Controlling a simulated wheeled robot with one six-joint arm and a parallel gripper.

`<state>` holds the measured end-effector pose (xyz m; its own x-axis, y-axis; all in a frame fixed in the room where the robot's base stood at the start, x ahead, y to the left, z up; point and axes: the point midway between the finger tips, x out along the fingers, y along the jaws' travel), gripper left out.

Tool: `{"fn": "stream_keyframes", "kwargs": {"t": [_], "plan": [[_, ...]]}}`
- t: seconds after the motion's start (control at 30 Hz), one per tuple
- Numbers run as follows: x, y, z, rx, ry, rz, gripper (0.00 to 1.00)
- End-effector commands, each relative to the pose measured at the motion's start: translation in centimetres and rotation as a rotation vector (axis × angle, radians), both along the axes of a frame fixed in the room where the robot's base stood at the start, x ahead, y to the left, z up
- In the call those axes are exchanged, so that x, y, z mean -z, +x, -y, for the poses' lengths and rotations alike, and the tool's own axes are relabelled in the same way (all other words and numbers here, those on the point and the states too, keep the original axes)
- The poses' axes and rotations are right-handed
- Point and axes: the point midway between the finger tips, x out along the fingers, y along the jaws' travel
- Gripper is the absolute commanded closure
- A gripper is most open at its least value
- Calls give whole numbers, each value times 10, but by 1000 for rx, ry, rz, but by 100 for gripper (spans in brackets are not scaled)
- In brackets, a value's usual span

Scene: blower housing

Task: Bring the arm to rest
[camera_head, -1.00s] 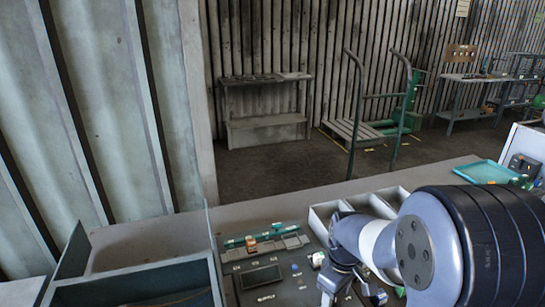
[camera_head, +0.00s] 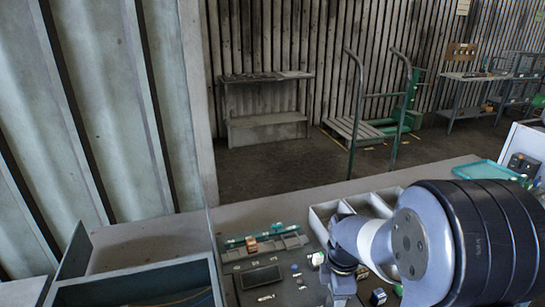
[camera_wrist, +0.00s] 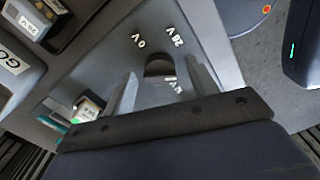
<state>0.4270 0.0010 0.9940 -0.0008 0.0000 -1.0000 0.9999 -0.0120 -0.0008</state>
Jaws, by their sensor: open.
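My gripper (camera_head: 343,291) is over the work table at the bottom of the head view, partly cut off by the frame edge. In the wrist view its two fingers (camera_wrist: 165,83) stand apart with nothing between them. Beyond them is a grey panel (camera_wrist: 105,65) with printed voltage labels and a dark rounded recess. My arm's pale links and black ribbed section fill the lower right of the head view.
A dark board (camera_head: 262,276) with small parts lies left of my gripper. A grey open box (camera_head: 190,272) stands farther left. White divided bins (camera_head: 322,222) sit behind my gripper, and a teal tray (camera_head: 485,172) lies at the right.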

Motion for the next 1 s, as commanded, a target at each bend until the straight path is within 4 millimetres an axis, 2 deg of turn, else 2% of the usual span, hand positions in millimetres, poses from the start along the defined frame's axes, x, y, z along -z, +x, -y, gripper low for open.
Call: {"fn": "stream_keyframes", "kwargs": {"t": [0.2,0.4,0.77,1.0], "plan": [[0,0,0,-129,0,0,45],[0,0,0,-179,0,0,45],[-1,0,0,-182,0,1,45],[-14,3,2,-162,-8,27,45]]}}
